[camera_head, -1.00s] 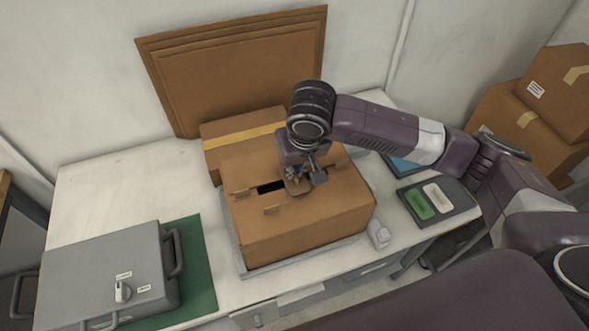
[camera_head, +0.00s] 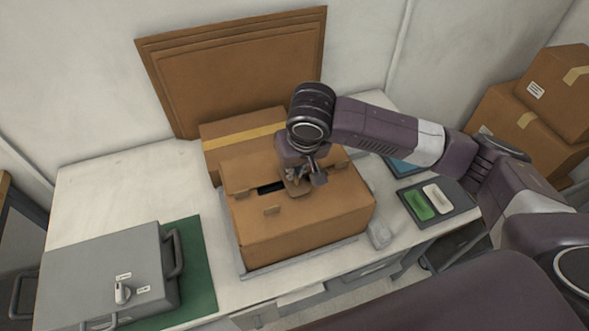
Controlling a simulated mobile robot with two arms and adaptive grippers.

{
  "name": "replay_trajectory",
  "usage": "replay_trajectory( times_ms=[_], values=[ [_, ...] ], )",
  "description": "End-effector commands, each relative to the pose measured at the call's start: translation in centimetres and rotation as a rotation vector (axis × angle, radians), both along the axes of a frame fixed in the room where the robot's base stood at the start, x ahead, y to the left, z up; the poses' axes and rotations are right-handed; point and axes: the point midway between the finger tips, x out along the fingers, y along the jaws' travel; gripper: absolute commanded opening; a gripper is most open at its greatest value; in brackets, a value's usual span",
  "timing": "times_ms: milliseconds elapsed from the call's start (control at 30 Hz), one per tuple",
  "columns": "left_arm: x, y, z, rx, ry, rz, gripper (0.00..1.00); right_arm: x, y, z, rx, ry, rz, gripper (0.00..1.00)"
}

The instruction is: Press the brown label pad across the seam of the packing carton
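The packing carton (camera_head: 305,225) sits on the table with a dark slot and small tabs along its top seam. My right gripper (camera_head: 304,178) points down over the right part of the carton top. It appears shut on the brown label pad (camera_head: 297,189), which lies at or just above the top by the seam, right of the dark slot. The fingers partly hide the pad, and full contact with the carton cannot be told. My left gripper is not in view.
A dark tray (camera_head: 457,211) with a green pad (camera_head: 417,206) and a white pad (camera_head: 437,197) lies to the right. A grey case (camera_head: 100,272) stands on a green mat (camera_head: 199,262) at the left. A taped box (camera_head: 222,155) and cardboard sheets (camera_head: 238,72) stand behind.

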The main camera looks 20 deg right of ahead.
Motion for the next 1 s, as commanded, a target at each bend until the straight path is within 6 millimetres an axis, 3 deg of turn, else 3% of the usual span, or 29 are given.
replay_trajectory(
  times_ms=[1000],
  values=[
    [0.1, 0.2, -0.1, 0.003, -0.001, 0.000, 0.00, -0.1, 0.0, -1.1, 0.000, 0.002, 0.000, 0.00]
  ],
)
